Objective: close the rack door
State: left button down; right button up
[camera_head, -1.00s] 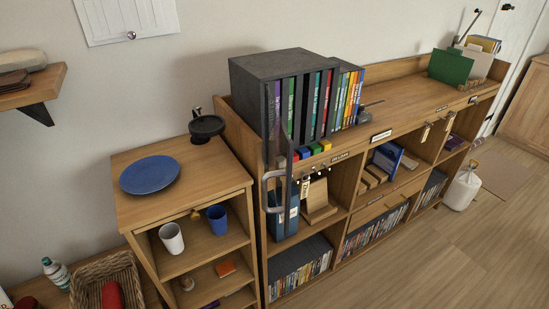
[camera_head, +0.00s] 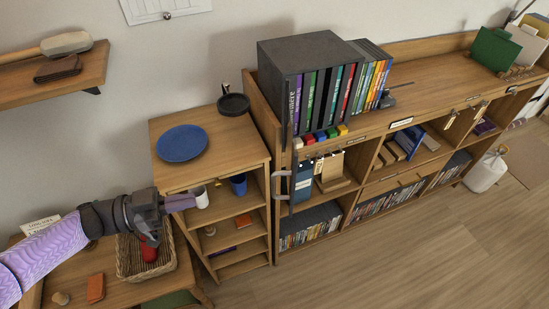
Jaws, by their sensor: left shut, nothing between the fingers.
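The rack door is a thin dark panel (camera_head: 285,130) seen nearly edge-on, with a grey curved handle (camera_head: 280,185). It sticks out in front of the dark grey rack (camera_head: 301,54), which holds a row of cases, so it stands open. My left gripper (camera_head: 192,201) is shut and empty, pointing right. It is left of the handle and apart from it, in front of the small wooden shelf unit. Its tip overlaps the white cup (camera_head: 202,196) in the picture; I cannot tell whether they touch. My right gripper is not in view.
A blue plate (camera_head: 182,143) and a black pan (camera_head: 233,104) sit on the small shelf unit. A blue cup (camera_head: 238,185) stands inside it. A wicker basket (camera_head: 130,264) is below my left arm. Colored blocks (camera_head: 320,136) lie before the rack.

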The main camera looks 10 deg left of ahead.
pick_arm(q)
jog(key=w+d+g+p, duration=0.1)
jog(key=w+d, duration=0.4)
jog(key=d, duration=0.8)
jog(key=shift+w+r+m+h, duration=0.2)
jog(key=shift+r+m+h, duration=0.1)
jog(key=shift+r+h, duration=0.1)
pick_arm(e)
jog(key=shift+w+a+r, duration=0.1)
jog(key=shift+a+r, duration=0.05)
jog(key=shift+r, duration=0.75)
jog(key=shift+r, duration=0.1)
